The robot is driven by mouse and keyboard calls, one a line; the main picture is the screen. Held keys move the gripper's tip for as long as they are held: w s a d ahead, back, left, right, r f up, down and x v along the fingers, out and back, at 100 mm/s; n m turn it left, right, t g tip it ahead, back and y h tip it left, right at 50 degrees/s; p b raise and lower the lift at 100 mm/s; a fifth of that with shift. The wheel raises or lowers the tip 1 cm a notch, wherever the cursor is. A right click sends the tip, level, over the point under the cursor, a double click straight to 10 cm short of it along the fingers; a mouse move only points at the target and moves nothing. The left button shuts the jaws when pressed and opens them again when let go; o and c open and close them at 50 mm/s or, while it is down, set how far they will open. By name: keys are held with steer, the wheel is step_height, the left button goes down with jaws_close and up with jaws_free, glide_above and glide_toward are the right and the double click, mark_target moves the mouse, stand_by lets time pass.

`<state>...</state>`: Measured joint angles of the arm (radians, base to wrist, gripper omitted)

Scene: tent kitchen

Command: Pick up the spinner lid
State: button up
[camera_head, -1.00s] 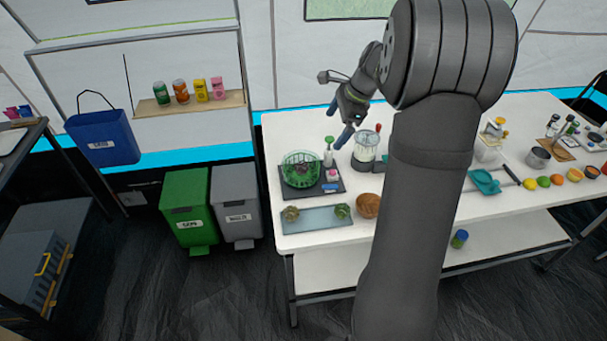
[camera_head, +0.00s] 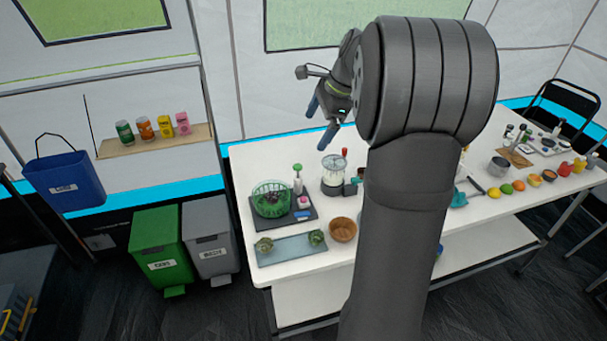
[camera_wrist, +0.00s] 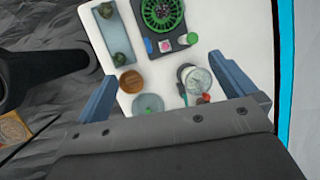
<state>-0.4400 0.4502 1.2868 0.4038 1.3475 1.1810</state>
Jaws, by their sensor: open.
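The green spinner basket (camera_head: 271,200) stands on a dark tray (camera_head: 285,219) at the left of the white table; the wrist view shows it from above (camera_wrist: 162,14). A round grey-green disc (camera_wrist: 147,104), which may be the spinner lid, lies by the wooden bowl (camera_wrist: 131,81) in the wrist view. In the head view that spot seems hidden behind my arm. My gripper (camera_head: 320,121) is open and empty, above the back of the table. In the wrist view the disc shows between its two blue fingers (camera_wrist: 166,88), well below them.
A blender-like jar (camera_head: 334,172) stands near the basket, and shows near the right finger in the wrist view (camera_wrist: 196,82). The wooden bowl (camera_head: 343,229) and a glass board (camera_head: 291,250) with two green vegetables lie in front. Fruit and tools crowd the table's right side.

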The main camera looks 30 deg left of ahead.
steer(key=shift+c, duration=0.4)
steer(key=c, duration=1.2)
steer(key=shift+o, duration=0.2)
steer(key=w+d+f+m+h, duration=0.1)
steer(key=w+d+f, duration=0.25)
steer(key=d, duration=0.25)
steer(key=w+d+f+m+t+h, duration=0.1)
steer(key=w+d+f+m+h, duration=0.1)
steer(key=d+f, duration=0.35)
steer(key=w+d+f+m+h, duration=0.1)
steer(key=w+d+f, duration=0.1)
steer(key=d+f, duration=0.35)
steer(key=f, duration=0.3)
steer(key=d+f, duration=0.1)
steer(key=f, duration=0.5)
steer(key=shift+w+d+f, duration=0.1)
steer(key=shift+d+f, duration=0.15)
steer(key=shift+d, duration=0.15)
steer(key=shift+a+f, duration=0.15)
steer(key=shift+f, duration=3.05)
